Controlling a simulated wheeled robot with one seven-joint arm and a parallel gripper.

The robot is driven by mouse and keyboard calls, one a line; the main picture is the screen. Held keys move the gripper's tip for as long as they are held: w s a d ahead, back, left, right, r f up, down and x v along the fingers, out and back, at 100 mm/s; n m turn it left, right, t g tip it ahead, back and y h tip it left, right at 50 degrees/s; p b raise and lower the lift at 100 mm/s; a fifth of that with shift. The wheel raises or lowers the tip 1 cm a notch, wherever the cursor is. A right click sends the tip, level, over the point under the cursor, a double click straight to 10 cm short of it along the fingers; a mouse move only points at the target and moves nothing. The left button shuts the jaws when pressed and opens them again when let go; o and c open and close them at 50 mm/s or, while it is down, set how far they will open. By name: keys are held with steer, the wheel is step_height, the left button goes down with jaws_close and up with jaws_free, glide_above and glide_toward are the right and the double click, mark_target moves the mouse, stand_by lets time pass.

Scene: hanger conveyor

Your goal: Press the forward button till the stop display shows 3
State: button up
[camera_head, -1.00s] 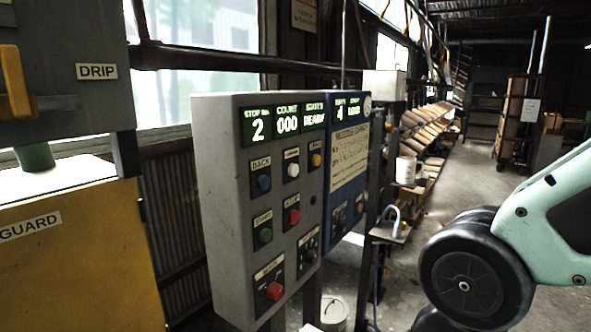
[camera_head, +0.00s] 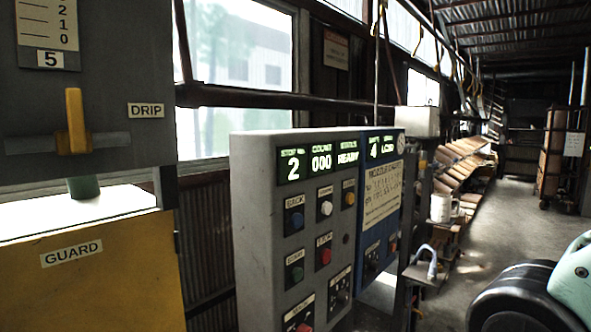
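The grey control panel (camera_head: 258,200) stands in the middle of the head view. Its stop display (camera_head: 292,164) shows 2. A blue button (camera_head: 294,220) sits under a BACK label. Right of it are a white button (camera_head: 326,208), whose label is too blurred to read, and a yellow button (camera_head: 349,199). Below are a green button (camera_head: 296,273) and a red button (camera_head: 325,256). My gripper is not in view; only part of my arm shows at the lower right.
A blue panel (camera_head: 382,213) adjoins the grey one on the right. A yellow guard (camera_head: 110,285) and a grey housing with a yellow lever (camera_head: 75,120) stand at left. Shelves (camera_head: 462,160) line the wall beyond. The floor (camera_head: 500,225) at right is open.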

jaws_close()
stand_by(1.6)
